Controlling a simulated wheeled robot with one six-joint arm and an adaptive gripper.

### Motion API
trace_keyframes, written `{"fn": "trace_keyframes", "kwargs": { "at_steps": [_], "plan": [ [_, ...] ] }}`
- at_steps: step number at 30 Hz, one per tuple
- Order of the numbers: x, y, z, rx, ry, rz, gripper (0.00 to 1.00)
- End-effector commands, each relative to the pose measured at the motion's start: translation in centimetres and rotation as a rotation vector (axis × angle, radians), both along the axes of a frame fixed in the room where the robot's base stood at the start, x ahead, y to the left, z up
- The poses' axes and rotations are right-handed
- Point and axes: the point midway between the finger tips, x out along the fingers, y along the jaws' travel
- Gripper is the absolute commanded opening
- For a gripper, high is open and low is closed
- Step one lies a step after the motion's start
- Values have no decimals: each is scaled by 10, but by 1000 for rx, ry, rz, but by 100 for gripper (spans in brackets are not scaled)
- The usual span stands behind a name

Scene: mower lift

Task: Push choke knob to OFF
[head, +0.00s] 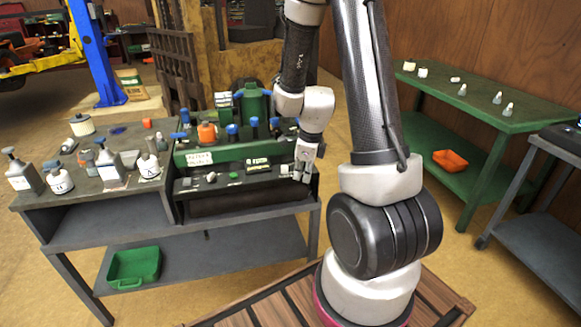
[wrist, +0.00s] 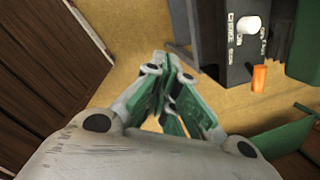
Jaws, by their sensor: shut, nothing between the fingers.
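A green machine (head: 215,155) with a dark front panel stands on the grey bench in the head view. A small pale knob (head: 211,177) sits on the panel's left part. A white round knob (wrist: 249,23) shows beside small white labels on a dark panel at the upper right of the wrist view. My gripper (head: 303,172) is at the right end of the panel, apart from the pale knob. In the wrist view my gripper (wrist: 168,78) is shut and empty, below and left of the white knob.
White bottles and plungers (head: 104,165) stand on the left bench. A green bin (head: 134,267) lies on the lower shelf. A green table (head: 480,105) with small items is at right, an orange tray (head: 450,160) below it. An orange cylinder (wrist: 259,77) shows in the wrist view.

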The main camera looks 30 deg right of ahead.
Motion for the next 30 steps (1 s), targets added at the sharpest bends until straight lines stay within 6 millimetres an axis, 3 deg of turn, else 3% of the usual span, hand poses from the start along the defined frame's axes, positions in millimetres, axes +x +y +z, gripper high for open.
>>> {"fn": "trace_keyframes", "kwargs": {
  "at_steps": [3, 6, 10, 17, 30],
  "plan": [
    [27, -9, 8, 50, -101, -373, 0],
    [39, -14, 12, 104, -157, -619, 0],
    [46, -17, 14, 153, -187, -801, 0],
    [49, -17, 5, 172, -183, -869, 0],
    [69, -21, -48, 170, -182, -868, 0]
  ]
}}
